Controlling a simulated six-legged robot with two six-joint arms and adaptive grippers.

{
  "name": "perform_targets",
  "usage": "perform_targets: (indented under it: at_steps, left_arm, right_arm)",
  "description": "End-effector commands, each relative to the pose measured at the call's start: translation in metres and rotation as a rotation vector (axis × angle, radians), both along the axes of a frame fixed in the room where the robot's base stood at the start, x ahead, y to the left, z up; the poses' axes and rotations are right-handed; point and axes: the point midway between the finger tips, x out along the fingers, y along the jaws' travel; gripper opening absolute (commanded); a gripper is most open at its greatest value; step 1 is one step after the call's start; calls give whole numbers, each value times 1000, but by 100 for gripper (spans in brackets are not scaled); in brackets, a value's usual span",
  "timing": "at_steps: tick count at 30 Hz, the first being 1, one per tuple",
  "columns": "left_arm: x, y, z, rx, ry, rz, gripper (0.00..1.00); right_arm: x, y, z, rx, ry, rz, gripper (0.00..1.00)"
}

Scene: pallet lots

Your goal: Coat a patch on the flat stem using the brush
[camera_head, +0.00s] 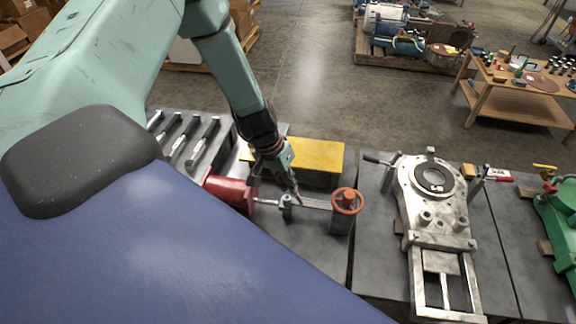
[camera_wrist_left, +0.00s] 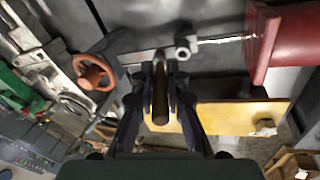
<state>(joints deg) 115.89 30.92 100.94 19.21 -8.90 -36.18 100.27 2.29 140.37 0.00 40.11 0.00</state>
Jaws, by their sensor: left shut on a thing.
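My left gripper (camera_head: 287,172) is shut on the brush, whose thin shaft (camera_head: 296,191) slants down to the flat stem (camera_head: 318,204) in the head view. I cannot tell whether the bristles touch it. The stem is a narrow grey metal bar running between a red cylinder (camera_head: 230,192) and a block with an orange handwheel (camera_head: 347,201). In the left wrist view, the gripper's dark fingers (camera_wrist_left: 160,88) are closed around the brush's brown handle (camera_wrist_left: 160,108). The stem (camera_wrist_left: 137,56) crosses just beyond them, and the bristles are hidden. My right gripper is not in view.
A yellow plate (camera_head: 312,154) lies behind the stem. Slotted grey metalwork (camera_head: 188,137) is at left. A large grey valve body (camera_head: 434,200) is at right, with a green machine (camera_head: 560,225) beyond it. A wooden table (camera_head: 525,82) stands farther back.

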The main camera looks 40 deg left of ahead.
Motion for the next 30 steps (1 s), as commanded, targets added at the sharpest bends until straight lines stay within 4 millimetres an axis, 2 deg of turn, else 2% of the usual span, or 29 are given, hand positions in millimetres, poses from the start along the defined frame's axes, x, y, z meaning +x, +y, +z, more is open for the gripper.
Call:
perform_targets:
  at_steps: [10, 30]
  left_arm:
    - [11, -23, -4, 0, 0, -3, 0]
    - [27, -57, -1, 0, 1, 0, 0]
  right_arm:
    - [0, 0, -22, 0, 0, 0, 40]
    - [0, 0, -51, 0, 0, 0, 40]
